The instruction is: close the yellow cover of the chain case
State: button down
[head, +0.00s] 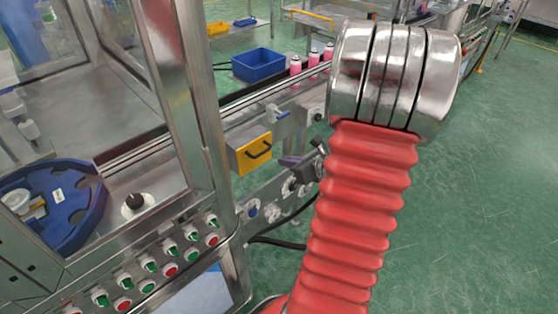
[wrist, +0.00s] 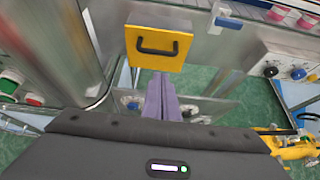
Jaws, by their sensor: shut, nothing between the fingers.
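The yellow cover (head: 254,154) with its black handle is on the front of a grey metal case beside the conveyor, near the centre of the head view. It also shows in the wrist view (wrist: 150,60), at the top. How far the cover stands open I cannot tell. In the wrist view my gripper's purple fingers (wrist: 161,78) are shut and empty, tips just below the cover's lower edge in the picture. Contact is unclear.
A button panel (head: 160,272) and a glass-walled machine with a blue star wheel (head: 72,192) are on the left. Pink cans (head: 312,60) and a blue crate (head: 252,65) are behind the case. Knobs and a black cable lie below it. Green floor is free on the right.

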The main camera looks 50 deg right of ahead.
jog(key=v, duration=0.6)
jog(key=shift+r, duration=0.45)
jog(key=shift+s, duration=0.15)
jog(key=w+a+r+n+g+y, duration=0.2)
jog(key=a+n+g+y, duration=0.1)
jog(key=a+n, duration=0.75)
jog(key=w+a+r+n+g+y, duration=0.25)
jog(key=a+n, duration=0.45)
jog(key=a, duration=0.7)
jog(key=s+a+r+n+h, duration=0.2)
jog(key=s+a+r+n, duration=0.1)
jog(key=n, duration=0.6)
jog(key=s+a+r+n+g+h, duration=0.1)
jog(key=s+a+r+n+h, duration=0.2)
jog(key=s+a+n, duration=0.3)
jog(key=shift+a+r+n, duration=0.75)
jog(key=shift+r+n, duration=0.05)
jog(key=shift+n, duration=1.35)
